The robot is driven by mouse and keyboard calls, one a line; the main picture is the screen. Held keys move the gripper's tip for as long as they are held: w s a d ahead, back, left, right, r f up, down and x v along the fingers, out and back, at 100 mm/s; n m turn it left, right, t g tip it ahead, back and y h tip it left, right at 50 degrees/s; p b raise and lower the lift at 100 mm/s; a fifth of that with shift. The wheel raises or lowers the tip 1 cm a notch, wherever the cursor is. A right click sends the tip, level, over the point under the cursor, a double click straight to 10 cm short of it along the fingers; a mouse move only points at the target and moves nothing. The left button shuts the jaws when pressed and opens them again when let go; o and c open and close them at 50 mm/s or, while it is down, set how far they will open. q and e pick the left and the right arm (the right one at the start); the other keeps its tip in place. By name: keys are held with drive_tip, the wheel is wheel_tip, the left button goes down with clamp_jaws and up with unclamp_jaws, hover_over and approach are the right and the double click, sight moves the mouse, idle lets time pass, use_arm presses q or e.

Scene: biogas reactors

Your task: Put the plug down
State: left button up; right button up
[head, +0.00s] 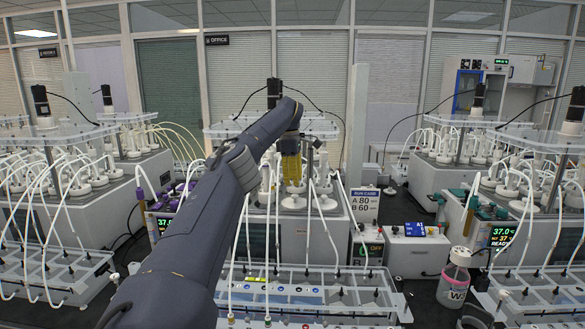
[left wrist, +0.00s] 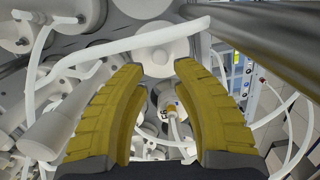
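My left gripper (head: 292,170) is over the middle reactor unit, with its yellow fingers pointing down among the white bottle tops. In the left wrist view the two fingers (left wrist: 160,68) are apart, with a clear gap between their tips. A small white fitting with a tube (left wrist: 173,112) shows in that gap, and no finger visibly presses on it. I cannot tell whether it is the plug. A round white cap (left wrist: 163,52) lies beyond the fingertips. No separate loose plug can be made out. My right gripper is not in view.
A clear compartment tray (head: 310,292) with tubes stands in front of the middle unit. Similar reactor units stand left and right. Many loose white tubes hang around the gripper.

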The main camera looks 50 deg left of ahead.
use_arm(q)
drive_tip(key=shift+s+a+r, duration=0.1)
drive_tip(key=shift+r, duration=2.25)
drive_tip(key=shift+r, duration=0.15)
